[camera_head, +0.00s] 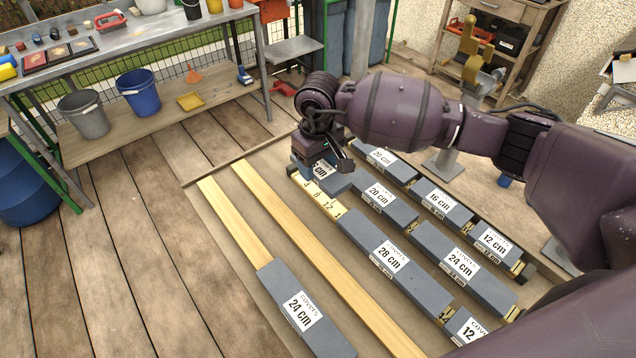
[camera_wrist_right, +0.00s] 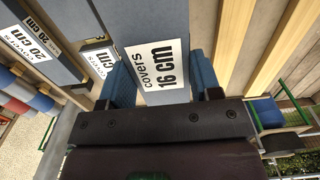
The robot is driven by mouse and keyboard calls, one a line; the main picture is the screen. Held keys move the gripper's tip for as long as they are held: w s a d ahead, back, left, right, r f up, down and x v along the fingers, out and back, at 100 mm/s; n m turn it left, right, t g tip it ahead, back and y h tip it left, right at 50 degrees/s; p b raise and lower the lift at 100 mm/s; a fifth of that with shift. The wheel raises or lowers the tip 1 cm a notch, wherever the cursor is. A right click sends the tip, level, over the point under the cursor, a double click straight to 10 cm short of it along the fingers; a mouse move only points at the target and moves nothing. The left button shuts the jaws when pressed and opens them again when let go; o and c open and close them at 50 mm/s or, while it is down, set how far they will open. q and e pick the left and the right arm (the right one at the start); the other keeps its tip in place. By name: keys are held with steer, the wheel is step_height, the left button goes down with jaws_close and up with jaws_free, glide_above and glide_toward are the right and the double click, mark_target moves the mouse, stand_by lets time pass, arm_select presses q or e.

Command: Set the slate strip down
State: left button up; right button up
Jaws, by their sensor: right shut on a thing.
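My right gripper (camera_head: 324,163) is shut on a grey slate strip (camera_head: 338,184) over the far part of the batten board. The strip's white label reads "covers 16 cm" in the right wrist view, where the strip (camera_wrist_right: 150,20) lies between the blue fingers (camera_wrist_right: 163,88). In the head view the gripper and wrist partly hide the strip and its label. Whether its underside touches the yellow numbered strip (camera_head: 325,203) or another slate below, I cannot tell. My left gripper is not in view.
Nearby lie a 28 cm slate (camera_head: 385,262), a 20 cm slate (camera_head: 378,203) and a 24 cm slate (camera_head: 460,268). Another 24 cm slate (camera_head: 290,300) lies on the left batten. The second batten (camera_head: 300,234) is bare. A workbench (camera_head: 110,50) with buckets stands at the back left.

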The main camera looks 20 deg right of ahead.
mark_target(318, 192)
steer(key=shift+f, duration=3.25)
steer(key=shift+f+b, duration=0.15)
steer(key=shift+b, duration=0.15)
steer(key=o, duration=1.1)
steer(key=shift+c, duration=0.2)
step_height(318, 192, up, 12)
steer(key=shift+r+p, duration=0.15)
steer(key=shift+p, duration=0.2)
steer(key=shift+s, duration=0.1)
